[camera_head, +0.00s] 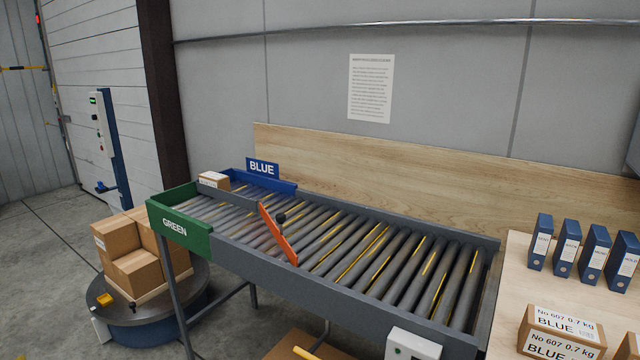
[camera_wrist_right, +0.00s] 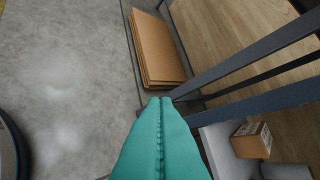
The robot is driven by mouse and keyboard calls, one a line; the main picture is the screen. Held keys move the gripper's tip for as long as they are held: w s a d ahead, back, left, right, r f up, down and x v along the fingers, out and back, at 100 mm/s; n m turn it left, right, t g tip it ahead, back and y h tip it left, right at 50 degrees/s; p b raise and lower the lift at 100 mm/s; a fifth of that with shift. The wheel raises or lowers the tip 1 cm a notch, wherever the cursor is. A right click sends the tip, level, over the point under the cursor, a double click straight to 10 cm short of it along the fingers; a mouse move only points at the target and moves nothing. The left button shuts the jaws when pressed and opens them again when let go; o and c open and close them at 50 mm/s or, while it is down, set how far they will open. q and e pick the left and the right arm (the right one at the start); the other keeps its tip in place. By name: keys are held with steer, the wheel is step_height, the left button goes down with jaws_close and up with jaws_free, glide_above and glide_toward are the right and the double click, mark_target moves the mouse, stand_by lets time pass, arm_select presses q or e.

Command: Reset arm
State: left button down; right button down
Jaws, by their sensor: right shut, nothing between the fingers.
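My right gripper (camera_wrist_right: 160,101) shows in the right wrist view as two teal fingers pressed together, shut and empty. It points down over the grey floor, beside dark metal frame bars on the right of that view. Neither arm shows in the head view, and my left gripper is not in view.
A roller conveyor (camera_head: 290,275) with an orange diverter (camera_head: 278,235) runs along the wall. A carton (camera_head: 214,180) lies at its far end near the blue sign. A desk at right holds a BLUE carton (camera_head: 562,333) and binders (camera_head: 566,248). Flat cardboard (camera_wrist_right: 158,50) lies beyond my right gripper.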

steer(key=s+f+m+g, duration=0.2)
steer(key=s+f, duration=0.3)
steer(key=s, duration=0.4)
steer(key=s+d+f+m+g, duration=0.1)
steer(key=s+f+m+g, duration=0.2)
steer(key=s+f, duration=0.3)
steer(key=s+f+m+g+h, duration=0.1)
steer(key=s+f+m+g, duration=0.2)
steer(key=s, duration=0.9)
step_height(320, 180, down, 3)
steer(key=shift+s+d+r+g, duration=0.2)
steer(key=shift+d+g, duration=0.1)
steer(key=shift+g, duration=0.4)
